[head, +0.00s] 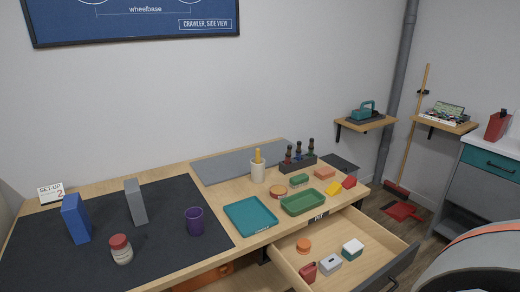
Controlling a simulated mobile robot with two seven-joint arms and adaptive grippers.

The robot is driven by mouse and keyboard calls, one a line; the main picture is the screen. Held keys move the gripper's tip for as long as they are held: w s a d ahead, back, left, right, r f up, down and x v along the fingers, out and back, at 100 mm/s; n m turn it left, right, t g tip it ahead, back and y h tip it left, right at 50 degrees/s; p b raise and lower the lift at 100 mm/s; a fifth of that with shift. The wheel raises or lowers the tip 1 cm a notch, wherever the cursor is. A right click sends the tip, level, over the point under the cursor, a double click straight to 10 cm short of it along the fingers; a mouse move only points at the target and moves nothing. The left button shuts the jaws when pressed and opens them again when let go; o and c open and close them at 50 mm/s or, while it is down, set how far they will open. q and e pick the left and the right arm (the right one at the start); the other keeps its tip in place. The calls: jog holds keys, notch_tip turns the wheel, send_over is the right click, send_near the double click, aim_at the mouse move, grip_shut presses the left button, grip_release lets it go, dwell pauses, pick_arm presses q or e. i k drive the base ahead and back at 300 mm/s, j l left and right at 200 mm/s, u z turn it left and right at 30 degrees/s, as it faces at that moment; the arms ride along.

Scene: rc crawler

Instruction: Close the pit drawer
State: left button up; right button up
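Inside lie an orange round piece (303,245), a small red container (308,272), a grey box (330,265) and a white and teal box (352,249). The drawer's near corner is cut off by the bottom edge of the view. Neither of my grippers shows in the head view.
The bench top holds a teal tray (250,216), a green tray (303,203), a purple cup (194,221) and several small items. A rounded grey shape with an orange band (487,240) fills the lower right, near the drawer front. A grey cabinet (488,185) stands at right.

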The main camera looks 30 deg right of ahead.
aim_at(385, 257)
jog(key=z, duration=2.1)
